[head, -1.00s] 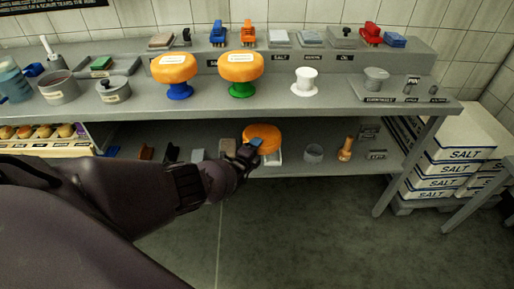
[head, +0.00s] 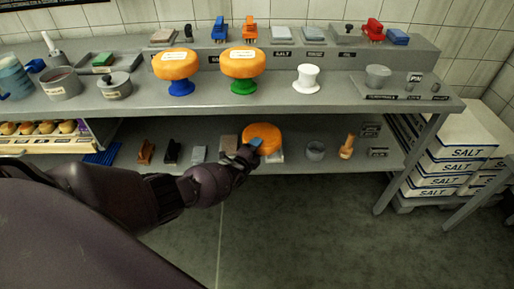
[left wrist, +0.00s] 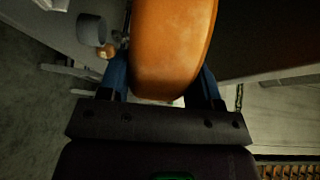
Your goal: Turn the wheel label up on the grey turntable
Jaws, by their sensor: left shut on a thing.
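An orange cheese wheel (head: 268,135) is at the lower shelf, in the grip of my left gripper (head: 254,148). In the left wrist view the wheel (left wrist: 172,45) stands between the two blue fingers, which press on its sides. No label shows on the side I see. A pale grey thing (head: 276,157) shows just under the wheel; I cannot tell whether it is the grey turntable or whether the wheel touches it. Two more orange wheels with white labels up stand on a blue stand (head: 181,88) and a green stand (head: 243,87) above. My right gripper is not in view.
The upper shelf's front edge (head: 330,114) runs close above the held wheel. A grey cup (head: 315,150) and an orange-brown tool (head: 347,147) stand to its right, several brushes to its left. A white stand (head: 306,80) is empty above. Salt boxes (head: 455,150) are at right.

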